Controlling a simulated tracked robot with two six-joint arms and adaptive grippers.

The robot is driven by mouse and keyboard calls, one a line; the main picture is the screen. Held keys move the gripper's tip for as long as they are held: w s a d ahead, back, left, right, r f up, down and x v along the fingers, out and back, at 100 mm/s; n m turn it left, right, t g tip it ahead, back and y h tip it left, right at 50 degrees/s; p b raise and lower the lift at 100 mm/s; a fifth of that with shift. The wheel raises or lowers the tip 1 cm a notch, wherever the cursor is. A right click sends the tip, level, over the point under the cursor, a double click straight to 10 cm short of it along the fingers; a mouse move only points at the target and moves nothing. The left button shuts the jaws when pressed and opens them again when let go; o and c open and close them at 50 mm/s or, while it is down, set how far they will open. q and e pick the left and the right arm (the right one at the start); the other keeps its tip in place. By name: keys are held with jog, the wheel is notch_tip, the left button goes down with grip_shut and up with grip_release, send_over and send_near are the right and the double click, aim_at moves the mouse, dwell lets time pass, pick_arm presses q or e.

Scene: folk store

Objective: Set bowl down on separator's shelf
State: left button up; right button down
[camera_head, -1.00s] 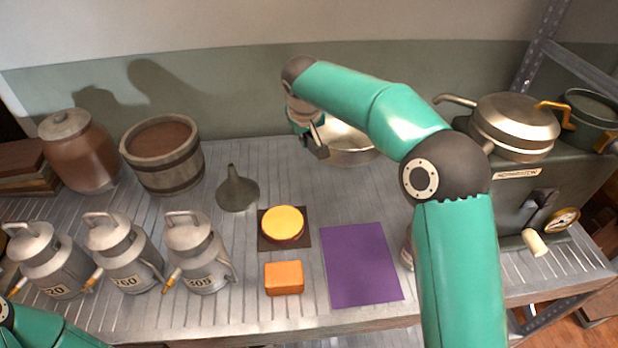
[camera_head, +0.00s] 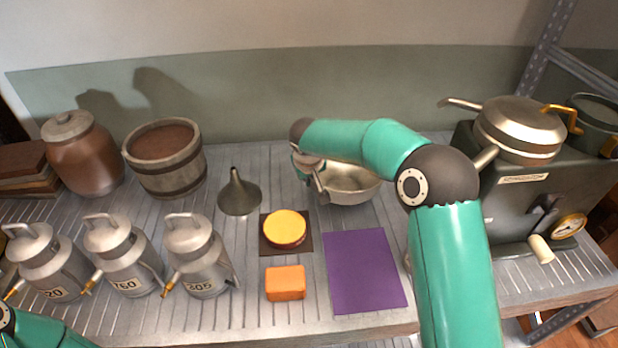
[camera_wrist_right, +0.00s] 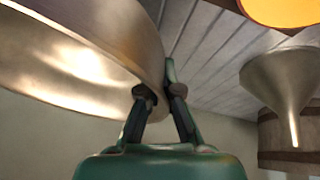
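The wide metal bowl (camera_head: 352,186) is at the middle back of the grey slatted shelf (camera_head: 290,165). It also fills the upper left of the right wrist view (camera_wrist_right: 75,75). My right gripper (camera_head: 320,188) is at the bowl's left rim. In the right wrist view its two fingers (camera_wrist_right: 160,95) are closed on the bowl's wall, one on each side. I cannot tell whether the bowl's base touches the shelf. The dark separator (camera_head: 530,195), with a nameplate and gauge, stands at the right of the same shelf. My left gripper is out of view; only part of that arm shows at lower left.
A grey funnel (camera_head: 239,196), a yellow round block (camera_head: 285,229), an orange block (camera_head: 286,283) and a purple mat (camera_head: 364,270) lie left and front of the bowl. Several milk cans (camera_head: 198,262), a wooden tub (camera_head: 165,160) and a brown jar (camera_head: 84,158) stand farther left.

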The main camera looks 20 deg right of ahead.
jog(key=c, duration=1.3)
grip_release()
jog(key=shift+r, duration=0.15)
jog(key=v, duration=1.1)
jog(key=shift+s+a+r, duration=0.1)
jog(key=shift+s+r, duration=0.05)
jog(key=shift+r, duration=0.2)
jog(key=shift+f, duration=0.1)
